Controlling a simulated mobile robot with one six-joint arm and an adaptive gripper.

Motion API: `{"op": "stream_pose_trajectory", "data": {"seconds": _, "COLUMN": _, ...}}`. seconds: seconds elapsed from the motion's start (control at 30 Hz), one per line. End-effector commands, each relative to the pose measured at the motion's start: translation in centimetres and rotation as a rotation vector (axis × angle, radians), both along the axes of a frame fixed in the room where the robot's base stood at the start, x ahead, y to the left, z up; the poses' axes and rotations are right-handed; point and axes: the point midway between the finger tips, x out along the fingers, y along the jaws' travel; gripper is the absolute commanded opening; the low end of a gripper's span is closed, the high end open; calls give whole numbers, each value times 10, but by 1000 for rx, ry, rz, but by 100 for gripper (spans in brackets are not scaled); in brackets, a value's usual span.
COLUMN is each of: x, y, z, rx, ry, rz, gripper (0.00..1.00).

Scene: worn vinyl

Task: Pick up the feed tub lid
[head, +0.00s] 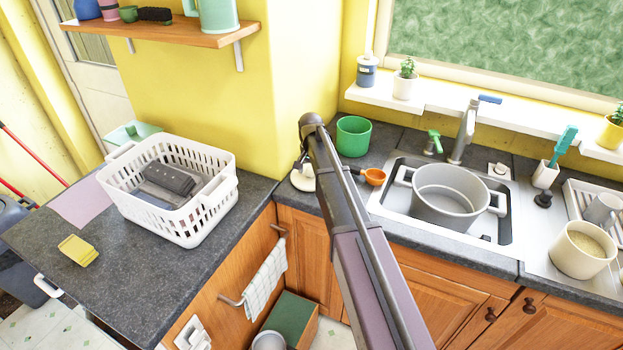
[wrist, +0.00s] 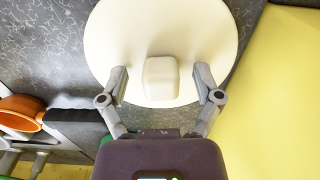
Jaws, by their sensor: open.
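The feed tub lid is a round cream-white disc (wrist: 205,40) with a blocky white knob (wrist: 160,80) in the middle. It lies on the dark counter in the wrist view. In the head view, part of the lid (head: 302,181) shows at the counter's inner corner, left of my arm, which hides the rest. My gripper (wrist: 161,74) is open over the lid, one finger on each side of the knob with a gap to both. Whether the fingertips touch the lid's top I cannot tell. My gripper is mostly hidden in the head view.
An orange scoop (head: 374,177) lies close by; its dark handle shows beside the lid in the wrist view. A green pot (head: 353,136) stands behind. The yellow wall (wrist: 285,90) is near the lid. A white basket (head: 205,215) is left; a sink with a pot (head: 448,205) is right.

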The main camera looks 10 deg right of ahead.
Motion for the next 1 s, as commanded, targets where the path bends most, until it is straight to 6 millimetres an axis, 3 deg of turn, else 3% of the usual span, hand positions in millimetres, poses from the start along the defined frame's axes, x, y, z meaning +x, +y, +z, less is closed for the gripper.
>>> {"op": "stream_pose_trajectory", "data": {"seconds": 0.37, "x": 0, "y": 0, "z": 0, "rx": 0, "ry": 0, "rz": 0, "gripper": 83}}
{"op": "stream_pose_trajectory", "data": {"seconds": 0.6, "x": 0, "y": 0, "z": 0, "rx": 0, "ry": 0, "rz": 0, "gripper": 14}}
{"op": "stream_pose_trajectory", "data": {"seconds": 0.67, "x": 0, "y": 0, "z": 0, "rx": 0, "ry": 0, "rz": 1, "gripper": 0}}
{"op": "stream_pose_trajectory", "data": {"seconds": 1.0, "x": 0, "y": 1, "z": 0, "rx": 0, "ry": 0, "rz": 1, "gripper": 0}}
